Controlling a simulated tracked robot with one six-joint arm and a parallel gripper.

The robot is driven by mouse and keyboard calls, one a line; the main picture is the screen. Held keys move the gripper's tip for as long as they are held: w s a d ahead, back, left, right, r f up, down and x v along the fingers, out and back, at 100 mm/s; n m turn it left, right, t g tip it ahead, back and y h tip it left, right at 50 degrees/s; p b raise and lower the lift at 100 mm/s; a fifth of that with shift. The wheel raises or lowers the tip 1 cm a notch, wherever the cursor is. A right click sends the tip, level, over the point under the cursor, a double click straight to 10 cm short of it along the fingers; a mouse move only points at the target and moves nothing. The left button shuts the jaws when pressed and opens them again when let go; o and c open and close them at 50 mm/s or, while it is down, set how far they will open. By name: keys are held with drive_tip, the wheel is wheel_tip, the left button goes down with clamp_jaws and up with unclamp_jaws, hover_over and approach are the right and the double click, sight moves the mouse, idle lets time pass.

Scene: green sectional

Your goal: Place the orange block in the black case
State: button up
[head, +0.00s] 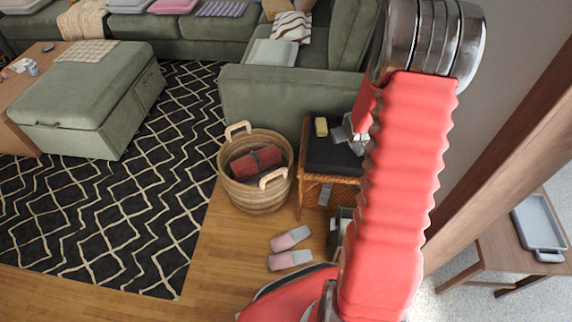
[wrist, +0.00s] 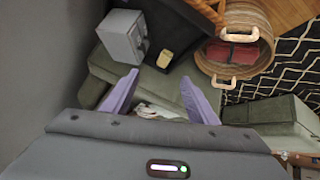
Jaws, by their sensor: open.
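I cannot make out an orange block for certain. A small yellowish block (head: 321,126) lies on the dark top (head: 329,156) of a wicker side table in the head view. The same block (wrist: 165,59) looks tan in the wrist view, a little beyond my fingertips. My gripper (wrist: 160,77) is open, its two purple fingers apart with nothing held between them. I cannot identify the black case for sure; a dark box-like thing (head: 343,224) beside the table is partly hidden by my red arm.
A grey box (wrist: 122,35) stands left of the block in the wrist view. A wicker basket (head: 256,193) with a red roll is left of the table. Slippers (head: 290,249) lie on the floor. The green sofa (head: 270,95) is behind. A grey tray (head: 541,225) sits at right.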

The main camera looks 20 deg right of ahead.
drive_tip(key=s+a+r+y, duration=0.1)
drive_tip(key=s+a+r, duration=0.2)
drive_tip(key=a+r, duration=0.55)
drive_tip(key=s+a+r, duration=0.2)
drive_tip(key=a+r, duration=0.6)
drive_tip(key=r, duration=0.2)
drive_tip(key=s+a+r+y, duration=0.1)
drive_tip(key=s+a+r, duration=0.3)
drive_tip(key=s+a, duration=0.4)
drive_tip(key=s+a+r+n+g+y, duration=0.1)
drive_tip(key=s+a+r, duration=0.3)
drive_tip(key=s+a, duration=0.5)
drive_tip(key=s, duration=0.2)
drive_tip(key=shift+s+r+n+g+y, duration=0.3)
drive_tip(key=shift+r+y, duration=0.1)
drive_tip(key=shift+c, duration=0.7)
